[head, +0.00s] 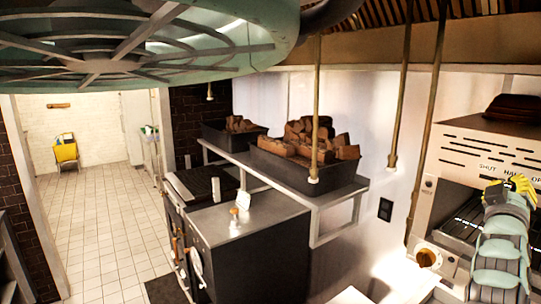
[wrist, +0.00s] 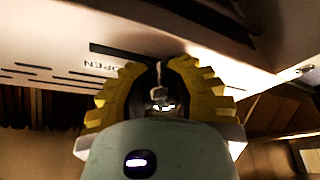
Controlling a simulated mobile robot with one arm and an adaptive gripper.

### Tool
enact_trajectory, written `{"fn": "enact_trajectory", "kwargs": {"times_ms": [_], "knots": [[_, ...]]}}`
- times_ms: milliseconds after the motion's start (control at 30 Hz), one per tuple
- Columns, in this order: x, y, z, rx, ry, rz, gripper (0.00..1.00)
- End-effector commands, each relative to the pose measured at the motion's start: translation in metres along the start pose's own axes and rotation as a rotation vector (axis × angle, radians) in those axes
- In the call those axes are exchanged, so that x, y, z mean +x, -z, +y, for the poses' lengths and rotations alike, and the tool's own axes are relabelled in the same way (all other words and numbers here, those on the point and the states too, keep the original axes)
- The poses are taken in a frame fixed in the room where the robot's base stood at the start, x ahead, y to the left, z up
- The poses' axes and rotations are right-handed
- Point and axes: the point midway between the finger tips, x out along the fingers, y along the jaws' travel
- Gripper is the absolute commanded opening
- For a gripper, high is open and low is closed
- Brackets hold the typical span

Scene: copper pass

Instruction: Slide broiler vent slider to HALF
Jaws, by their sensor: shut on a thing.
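The broiler (head: 470,152) is a pale metal unit at the right edge of the head view, with SHUT, HALF and OPEN printed on its front. My gripper (head: 520,184), with yellow ridged fingers, is at the front below the HALF and OPEN labels and hides the slider there. In the wrist view my gripper (wrist: 158,67) is closed around a small pale vent slider (wrist: 159,78) at the dark slot. The upside-down OPEN label (wrist: 100,65) is left of the slider in that view. The slider's exact position against HALF is hidden.
An orange-brown knob (head: 427,258) sits on the broiler's lower front. Trays of brown chunks (head: 318,172) stand on a wall shelf left of it. Brass-coloured rods hang nearby, and a green round frame (head: 110,45) fills the upper left. Tiled floor (head: 100,220) is open at left.

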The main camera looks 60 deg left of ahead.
Motion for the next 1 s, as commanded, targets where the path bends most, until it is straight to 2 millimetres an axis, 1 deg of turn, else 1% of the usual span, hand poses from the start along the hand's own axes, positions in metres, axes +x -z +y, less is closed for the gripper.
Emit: {"fn": "enact_trajectory", "kwargs": {"times_ms": [33, 267, 300, 733, 767, 1000], "knots": [[-0.0011, 0.0061, -0.0043, 0.003, 0.004, 0.017, 0.00], [-0.0009, 0.0074, -0.0033, 0.004, 0.003, 0.020, 0.00], [-0.0009, 0.0076, -0.0033, 0.004, 0.003, 0.020, 0.12], [-0.0003, 0.0042, -0.0021, 0.002, 0.003, 0.010, 0.56], [-0.0003, 0.0040, -0.0020, 0.002, 0.002, 0.010, 0.58], [-0.0006, 0.0031, -0.0015, 0.001, 0.002, 0.008, 0.58]]}}
